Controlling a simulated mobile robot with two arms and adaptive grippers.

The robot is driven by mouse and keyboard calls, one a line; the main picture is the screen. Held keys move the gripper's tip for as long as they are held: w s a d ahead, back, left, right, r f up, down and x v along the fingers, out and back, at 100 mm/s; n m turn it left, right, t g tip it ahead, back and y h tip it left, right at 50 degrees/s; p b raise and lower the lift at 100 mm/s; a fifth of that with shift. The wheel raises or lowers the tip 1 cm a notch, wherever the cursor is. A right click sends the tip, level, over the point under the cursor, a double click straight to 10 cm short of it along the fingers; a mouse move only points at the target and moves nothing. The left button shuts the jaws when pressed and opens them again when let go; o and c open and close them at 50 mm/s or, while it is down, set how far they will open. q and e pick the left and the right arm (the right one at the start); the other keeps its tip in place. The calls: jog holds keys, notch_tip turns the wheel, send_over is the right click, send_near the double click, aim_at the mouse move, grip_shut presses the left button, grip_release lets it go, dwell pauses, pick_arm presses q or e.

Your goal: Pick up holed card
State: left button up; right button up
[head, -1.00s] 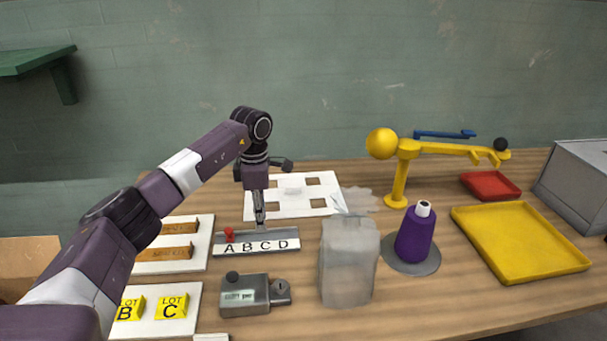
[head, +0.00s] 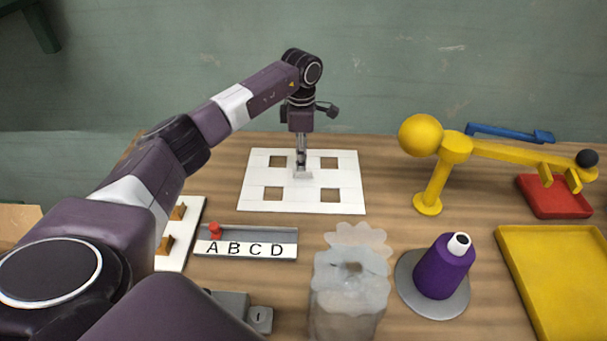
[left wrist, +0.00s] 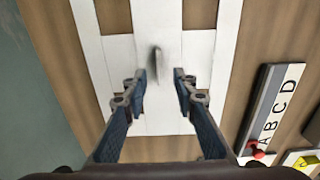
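The holed card (head: 300,203) is a flat white sheet with square holes through which the wood shows. It lies on the table near the wall in the head view. A small raised white tab (head: 303,174) stands at its middle. In the left wrist view the card (left wrist: 155,18) fills the centre, and the tab (left wrist: 157,63) shows as a thin upright edge. My left gripper (head: 302,163) points down over the tab. In the left wrist view its fingers (left wrist: 158,88) are apart, on either side of the tab's line, with nothing visibly gripped. My right gripper is not in view.
An ABCD rack (head: 275,249) with a red knob lies in front of the card. A cloudy container (head: 345,310), a purple cone (head: 437,272), a yellow stand (head: 430,190), a red tray (head: 555,197) and a yellow tray (head: 565,285) stand to the right.

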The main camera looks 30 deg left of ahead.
aim_at(303, 174)
pick_arm(q)
notch_tip(303, 174, down, 4)
jog(key=shift+w+f+p, duration=0.1)
jog(key=shift+f+p, duration=0.1)
jog(key=shift+p, duration=0.25)
jog(key=shift+d, duration=0.1)
jog(key=shift+c, duration=0.6)
grip_shut()
